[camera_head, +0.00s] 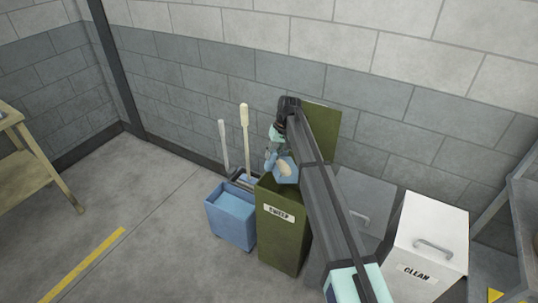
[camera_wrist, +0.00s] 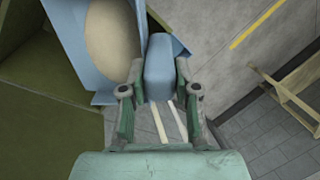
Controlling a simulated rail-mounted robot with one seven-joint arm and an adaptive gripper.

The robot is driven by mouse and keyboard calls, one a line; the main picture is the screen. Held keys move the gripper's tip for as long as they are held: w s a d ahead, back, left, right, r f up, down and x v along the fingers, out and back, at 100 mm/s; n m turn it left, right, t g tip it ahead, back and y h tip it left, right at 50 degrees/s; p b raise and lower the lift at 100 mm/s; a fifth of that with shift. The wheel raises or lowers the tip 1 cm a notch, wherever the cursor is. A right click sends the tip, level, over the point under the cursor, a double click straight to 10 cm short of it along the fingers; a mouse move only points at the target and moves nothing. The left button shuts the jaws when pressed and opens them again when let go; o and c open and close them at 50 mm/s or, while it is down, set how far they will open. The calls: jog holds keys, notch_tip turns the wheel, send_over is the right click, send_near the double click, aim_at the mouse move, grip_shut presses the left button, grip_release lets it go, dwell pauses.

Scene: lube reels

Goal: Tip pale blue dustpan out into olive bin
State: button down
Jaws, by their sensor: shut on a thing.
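The pale blue dustpan (camera_head: 289,179) is above the open mouth of the olive bin (camera_head: 285,238), which is labelled SWEEP. A beige heap (camera_head: 284,168) lies on the pan, and it also shows in the wrist view (camera_wrist: 112,32). My gripper (camera_wrist: 158,72) is shut on the dustpan's blue handle (camera_wrist: 158,60), with one finger on each side. In the head view my gripper (camera_head: 275,152) is partly hidden by my arm. The olive bin's lid (camera_head: 323,120) stands open against the wall. The bin's inside is mostly hidden in the head view.
A blue bucket (camera_head: 231,216) stands just left of the olive bin, with two pale long handles (camera_head: 245,140) rising behind it. A grey bin (camera_head: 365,195) and a white bin labelled CLEAN (camera_head: 430,238) stand to the right. A wooden table (camera_head: 35,175) is at far left. Floor between is clear.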

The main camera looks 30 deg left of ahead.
jog(key=w+d+r+g+y, duration=0.1)
jog(key=w+d+g+y, duration=0.3)
jog(key=w+d, duration=0.1)
jog(key=shift+w+d+p, duration=0.15)
jog(key=shift+w+p, duration=0.2)
jog(key=shift+p, duration=0.05)
dwell(0.8)
notch_tip(320, 180, up, 8)
jog(key=t+h, duration=0.6)
jog(key=shift+p, duration=0.45)
